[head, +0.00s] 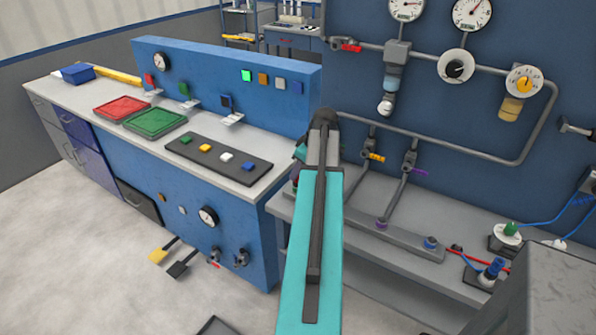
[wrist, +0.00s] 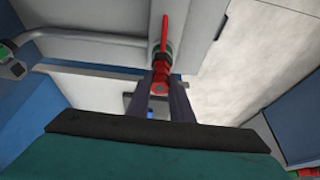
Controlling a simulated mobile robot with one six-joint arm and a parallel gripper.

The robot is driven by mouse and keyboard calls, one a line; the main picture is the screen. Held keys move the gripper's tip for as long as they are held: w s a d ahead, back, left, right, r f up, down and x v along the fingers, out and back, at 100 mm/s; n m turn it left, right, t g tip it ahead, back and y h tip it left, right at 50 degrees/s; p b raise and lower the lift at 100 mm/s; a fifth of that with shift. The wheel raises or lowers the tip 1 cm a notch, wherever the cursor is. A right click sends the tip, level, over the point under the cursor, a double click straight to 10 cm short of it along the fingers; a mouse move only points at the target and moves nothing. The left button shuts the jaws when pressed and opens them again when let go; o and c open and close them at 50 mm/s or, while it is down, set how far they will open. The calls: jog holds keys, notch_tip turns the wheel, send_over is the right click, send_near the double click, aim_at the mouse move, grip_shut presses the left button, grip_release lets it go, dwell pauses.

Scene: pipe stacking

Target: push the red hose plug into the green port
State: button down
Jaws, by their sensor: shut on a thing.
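In the wrist view my gripper (wrist: 163,80) is shut on the red plug (wrist: 160,87), which sits between the two dark fingertips. Just past the tips is a dark green ring (wrist: 158,49), in line with the plug, with a thin red piece (wrist: 164,28) rising beyond it. It appears to be the green port, but I cannot tell whether the plug touches it or is inside it. In the head view my teal arm hides the gripper and the plug.
A grey bench holds a rail with a purple port (head: 382,223) and a blue port (head: 430,243). A blue panel (head: 225,75) stands left, with pipes and gauges behind.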

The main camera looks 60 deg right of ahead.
jog(key=c, duration=1.5)
grip_release()
jog(key=shift+r, duration=0.15)
jog(key=shift+b+v, duration=1.3)
jog(key=shift+v, duration=5.5)
